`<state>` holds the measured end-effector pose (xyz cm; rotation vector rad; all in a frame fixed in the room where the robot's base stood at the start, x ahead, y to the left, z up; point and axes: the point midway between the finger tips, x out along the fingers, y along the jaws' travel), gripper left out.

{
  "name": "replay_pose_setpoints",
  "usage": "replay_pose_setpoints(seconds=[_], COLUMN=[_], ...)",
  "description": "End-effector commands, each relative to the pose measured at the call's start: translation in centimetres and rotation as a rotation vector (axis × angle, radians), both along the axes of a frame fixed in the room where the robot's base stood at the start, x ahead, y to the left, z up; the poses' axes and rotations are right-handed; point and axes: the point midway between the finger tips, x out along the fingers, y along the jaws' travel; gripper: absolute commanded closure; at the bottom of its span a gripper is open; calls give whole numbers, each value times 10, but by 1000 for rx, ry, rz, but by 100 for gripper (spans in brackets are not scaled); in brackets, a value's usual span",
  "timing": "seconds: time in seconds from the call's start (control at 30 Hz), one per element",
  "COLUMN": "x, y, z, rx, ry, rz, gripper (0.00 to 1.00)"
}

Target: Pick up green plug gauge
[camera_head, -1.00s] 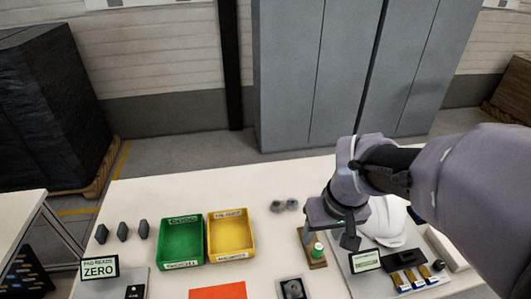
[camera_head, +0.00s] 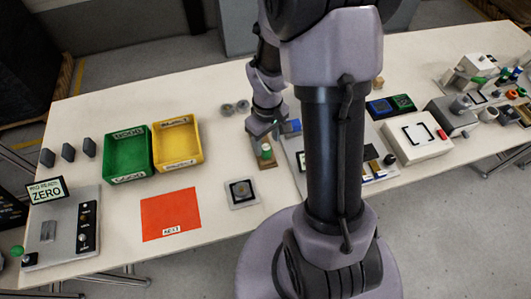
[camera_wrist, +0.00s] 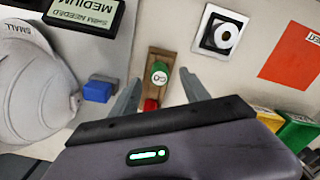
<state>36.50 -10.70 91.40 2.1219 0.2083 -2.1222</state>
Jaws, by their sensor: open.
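The green plug gauge (camera_wrist: 159,73) is a short green cylinder with a white top marked "GO". It stands in a small wooden holder (camera_wrist: 160,56), with a red piece (camera_wrist: 150,105) beside it on the same holder. In the head view the plug gauge (camera_head: 266,151) shows just under my gripper (camera_head: 265,135). In the wrist view my gripper (camera_wrist: 159,82) is open, one finger to each side of the gauge. No contact with it shows. The gauge's lower part is hidden in the wrist view.
A green bin (camera_head: 126,153), a yellow bin (camera_head: 178,143), a red mat (camera_head: 171,213) and a square plate (camera_head: 241,193) share the white table.

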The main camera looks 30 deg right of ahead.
Motion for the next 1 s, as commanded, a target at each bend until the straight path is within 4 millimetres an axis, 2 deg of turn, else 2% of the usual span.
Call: replay_pose_setpoints(seconds=[0.23,0.3,0.47,0.73,1.0], x=[6,6,6,6,6], y=[0,0,0,0,0], z=[-47,-52,-49,-49,-46], rx=[1,1,0,0,0], ry=[2,1,0,0,0], rz=[0,-1,-1,0,0], gripper=[46,46,46,99,100])
